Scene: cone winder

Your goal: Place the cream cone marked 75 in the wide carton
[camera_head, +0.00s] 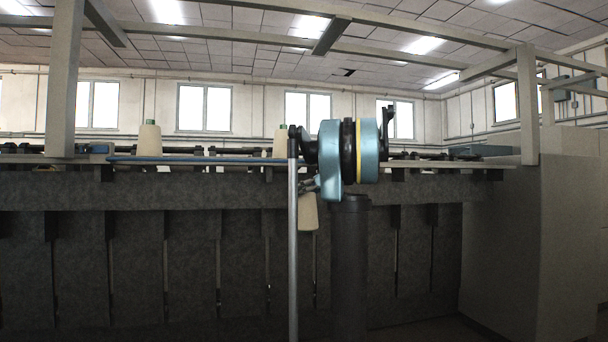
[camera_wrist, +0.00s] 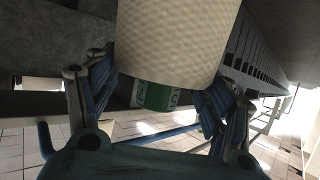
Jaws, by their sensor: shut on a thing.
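My gripper (camera_wrist: 158,92) is shut on a cream cone (camera_wrist: 178,40) in the wrist view, its fingers on either side of the green tip (camera_wrist: 157,96). The tip carries pale marks that I cannot read with certainty. In the head view the held cone (camera_head: 308,213) hangs below my arm in front of the machine's dark lower panels, and my gripper (camera_head: 309,187) is partly hidden by the arm. Two other cream cones stand on the machine, one at left (camera_head: 150,141) with a green tip and one near the centre (camera_head: 280,144). No wide carton is in view.
The long winder (camera_head: 130,190) spans the view, with a dark ledge and panelled front. A beige upright (camera_head: 527,105) and a large grey cabinet (camera_head: 500,240) stand at right. Another upright (camera_head: 63,80) stands at left. Little floor shows in the head view.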

